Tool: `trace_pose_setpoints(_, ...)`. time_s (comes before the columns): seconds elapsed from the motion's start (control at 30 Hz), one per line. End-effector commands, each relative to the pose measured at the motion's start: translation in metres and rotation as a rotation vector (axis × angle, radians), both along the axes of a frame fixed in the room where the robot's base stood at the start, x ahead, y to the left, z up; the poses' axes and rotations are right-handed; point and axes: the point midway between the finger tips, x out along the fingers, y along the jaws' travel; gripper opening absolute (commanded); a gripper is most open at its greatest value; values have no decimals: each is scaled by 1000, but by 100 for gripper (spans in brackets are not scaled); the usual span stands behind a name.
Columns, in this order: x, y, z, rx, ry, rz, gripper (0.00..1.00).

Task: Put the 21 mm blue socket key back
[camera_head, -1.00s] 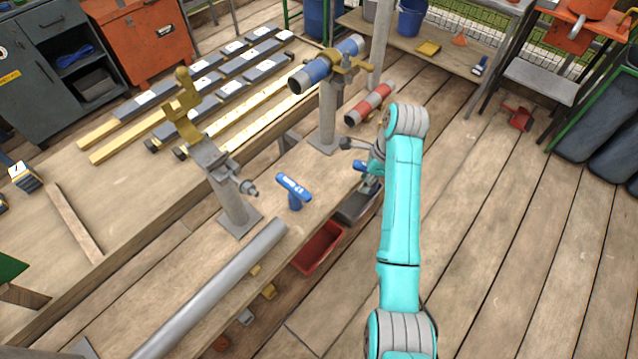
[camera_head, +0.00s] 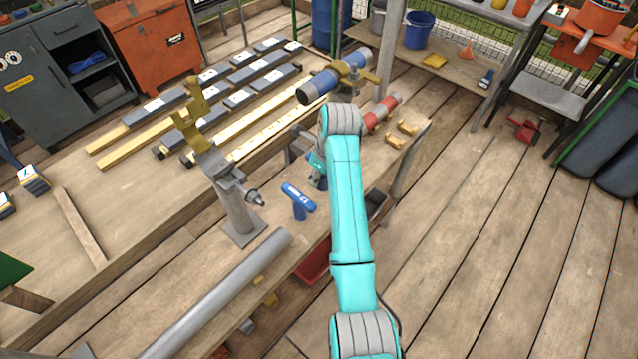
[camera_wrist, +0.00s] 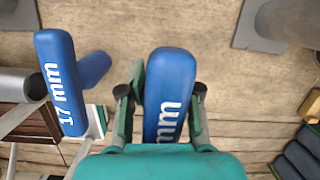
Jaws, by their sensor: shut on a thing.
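My gripper (camera_wrist: 160,100) is shut on a blue socket key (camera_wrist: 170,85) in the wrist view. Its handle is between the fingers and only "mm" of its label shows, so I cannot read its size. In the head view my gripper (camera_head: 317,168) is over the bench, largely hidden by my arm. A second blue T-handled key (camera_head: 299,198), marked 17 mm in the wrist view (camera_wrist: 62,85), stands upright on the bench to the left of my gripper. The key's place cannot be made out.
A post with a yellow clamp (camera_head: 190,115) and a long grey pipe (camera_head: 215,300) are left of the key. A blue tube (camera_head: 325,82) is clamped behind my gripper. A red tube (camera_head: 382,110) lies to the right. A red bin (camera_head: 312,265) is under the bench edge.

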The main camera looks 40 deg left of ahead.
Motion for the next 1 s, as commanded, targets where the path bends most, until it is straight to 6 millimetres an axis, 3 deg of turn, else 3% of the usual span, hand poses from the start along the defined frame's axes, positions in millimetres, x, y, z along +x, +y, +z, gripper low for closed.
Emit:
trace_pose_setpoints(0.33,0,0,-36,0,0,1,0)
trace_pose_setpoints(0.7,0,0,-40,0,-1,1,0)
trace_pose_setpoints(0.73,0,0,-41,0,0,1,36)
trace_pose_setpoints(0.8,0,0,-41,0,0,1,53)
trace_pose_setpoints(0.83,0,0,-41,0,0,1,58)
trace_pose_setpoints(1.0,0,0,-41,0,0,1,58)
